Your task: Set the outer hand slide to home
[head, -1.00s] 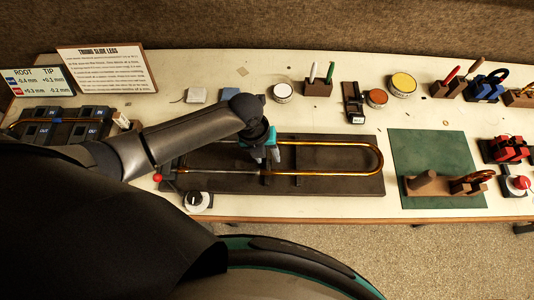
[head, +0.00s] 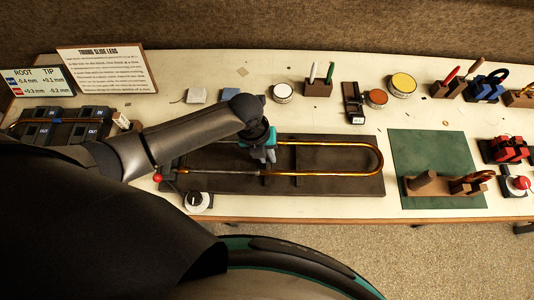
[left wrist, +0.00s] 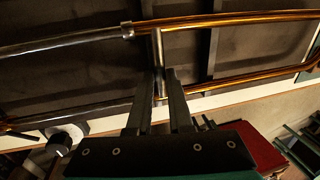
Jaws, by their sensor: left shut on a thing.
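The outer hand slide (head: 340,143) is a long brass U-shaped tube lying along a dark board, its bow at the right. Silver inner tubes (head: 215,171) run on to the left; one shows in the left wrist view (left wrist: 62,45). My left gripper (head: 266,158) is over the slide's left end. In the left wrist view its fingers (left wrist: 160,85) are shut on the slide's silver cross brace (left wrist: 158,50), which joins the two tubes. The arm hides part of the upper inner tube in the head view. My right gripper is out of view.
The dark board (head: 330,187) has a red knob (head: 157,177) at its left end and a white dial (head: 198,200) in front. A green mat (head: 430,150) with a wooden block lies right. Tins, pens and a small dark tool stand behind.

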